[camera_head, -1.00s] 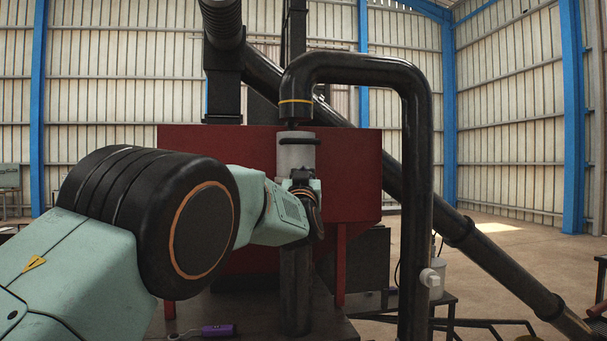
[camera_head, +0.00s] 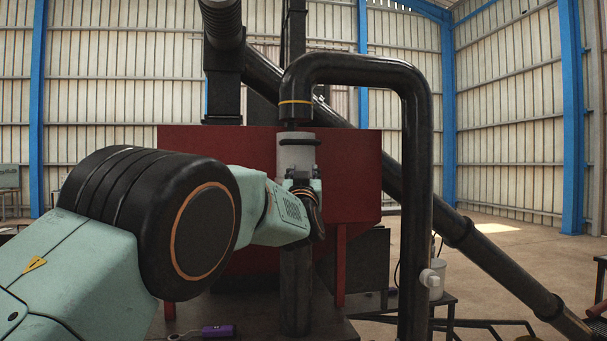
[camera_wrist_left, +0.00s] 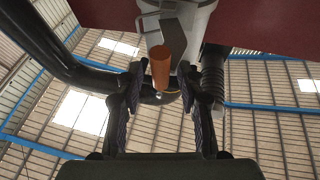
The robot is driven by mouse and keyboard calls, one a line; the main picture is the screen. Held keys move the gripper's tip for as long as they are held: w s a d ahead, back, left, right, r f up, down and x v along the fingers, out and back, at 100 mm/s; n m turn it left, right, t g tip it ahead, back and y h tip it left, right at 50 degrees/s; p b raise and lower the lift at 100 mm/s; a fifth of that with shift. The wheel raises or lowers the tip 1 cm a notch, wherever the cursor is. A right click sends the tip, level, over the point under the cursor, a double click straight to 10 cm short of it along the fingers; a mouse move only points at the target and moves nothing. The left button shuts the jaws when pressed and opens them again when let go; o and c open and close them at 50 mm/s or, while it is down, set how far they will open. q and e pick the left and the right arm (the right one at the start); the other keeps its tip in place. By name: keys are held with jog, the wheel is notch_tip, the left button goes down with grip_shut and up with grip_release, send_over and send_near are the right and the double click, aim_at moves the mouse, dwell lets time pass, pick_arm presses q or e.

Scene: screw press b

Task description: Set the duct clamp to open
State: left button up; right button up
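The duct clamp is on a light grey sleeve (camera_head: 296,155) with a dark band, on the vertical duct in front of the red hopper. In the left wrist view the grey sleeve (camera_wrist_left: 180,8) is at the top, with an orange-brown handle (camera_wrist_left: 161,68) hanging from a grey lever. My left gripper (camera_head: 302,173) is just in front of the sleeve, below the dark band. In the left wrist view the left gripper (camera_wrist_left: 162,85) is open, its two dark fingers apart on either side of the handle. I see no clear contact. My right gripper is not in view.
A black bent pipe (camera_head: 416,180) runs down to the right of the sleeve. The red hopper (camera_head: 350,175) stands close behind. A thick diagonal pipe (camera_head: 505,268) slopes to the lower right. A purple object (camera_head: 218,331) lies low on the dark base.

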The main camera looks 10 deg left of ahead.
pick_arm(q)
jog(key=r, duration=0.8)
jog(key=shift+s+r, duration=0.2)
jog(key=shift+r, duration=0.2)
jog(key=shift+w+r, duration=0.25)
jog(key=shift+r, duration=0.35)
jog(key=shift+s+r, duration=0.1)
jog(key=shift+s, duration=0.1)
jog(key=shift+w, duration=0.15)
